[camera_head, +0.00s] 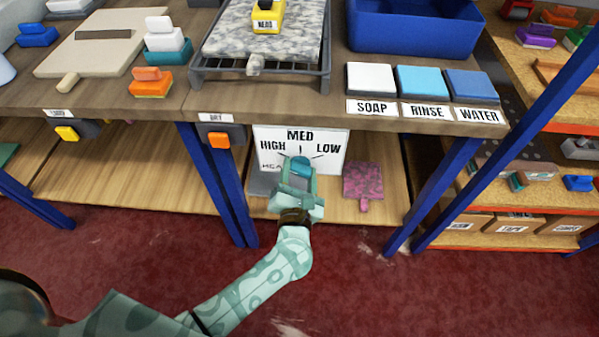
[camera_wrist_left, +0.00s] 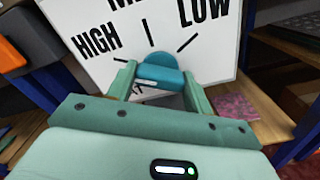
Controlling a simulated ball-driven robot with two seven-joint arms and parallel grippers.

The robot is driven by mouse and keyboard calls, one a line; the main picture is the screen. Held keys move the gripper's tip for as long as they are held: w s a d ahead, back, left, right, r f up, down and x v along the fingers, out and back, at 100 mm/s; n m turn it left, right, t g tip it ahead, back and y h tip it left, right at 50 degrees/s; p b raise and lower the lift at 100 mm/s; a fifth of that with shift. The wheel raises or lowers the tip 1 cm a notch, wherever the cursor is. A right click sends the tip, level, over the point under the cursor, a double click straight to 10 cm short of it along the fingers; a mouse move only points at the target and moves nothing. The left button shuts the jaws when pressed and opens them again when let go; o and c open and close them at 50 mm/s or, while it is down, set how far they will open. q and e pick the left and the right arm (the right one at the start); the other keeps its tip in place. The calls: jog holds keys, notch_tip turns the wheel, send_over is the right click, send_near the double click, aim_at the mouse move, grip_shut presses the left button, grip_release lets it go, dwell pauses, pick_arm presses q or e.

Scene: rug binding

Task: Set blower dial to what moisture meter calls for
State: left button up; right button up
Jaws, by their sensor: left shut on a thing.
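The blower dial panel (camera_head: 322,138) is a white board marked HIGH, MED and LOW, standing under the bench; it also fills the top of the left wrist view (camera_wrist_left: 215,62). Its blue-teal knob (camera_head: 300,162) sits below the fan of tick lines and shows between my fingers in the left wrist view (camera_wrist_left: 160,72). My left gripper (camera_head: 299,174) is shut on the knob. I cannot tell which mark the knob points to. A yellow device (camera_head: 267,17), perhaps the moisture meter, lies on the speckled rug; its small label is too blurred to read surely. My right gripper is out of view.
A pink speckled piece (camera_head: 363,181) lies on the lower shelf right of the panel. An orange switch (camera_head: 219,140) hangs at the bench edge to the left. Blue bench legs (camera_head: 432,195) stand either side. SOAP, RINSE and WATER pads (camera_head: 422,81) lie above.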

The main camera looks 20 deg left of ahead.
pick_arm(q)
jog(key=shift+s+f, duration=0.1)
jog(key=shift+f, duration=0.1)
jog(key=o, duration=1)
jog(key=shift+r, duration=0.1)
jog(key=p+v, duration=0.2)
jog(key=v, duration=1.4)
jog(key=shift+s+d+p, duration=0.1)
jog(key=shift+s+p, duration=0.05)
jog(key=shift+p, duration=0.25)
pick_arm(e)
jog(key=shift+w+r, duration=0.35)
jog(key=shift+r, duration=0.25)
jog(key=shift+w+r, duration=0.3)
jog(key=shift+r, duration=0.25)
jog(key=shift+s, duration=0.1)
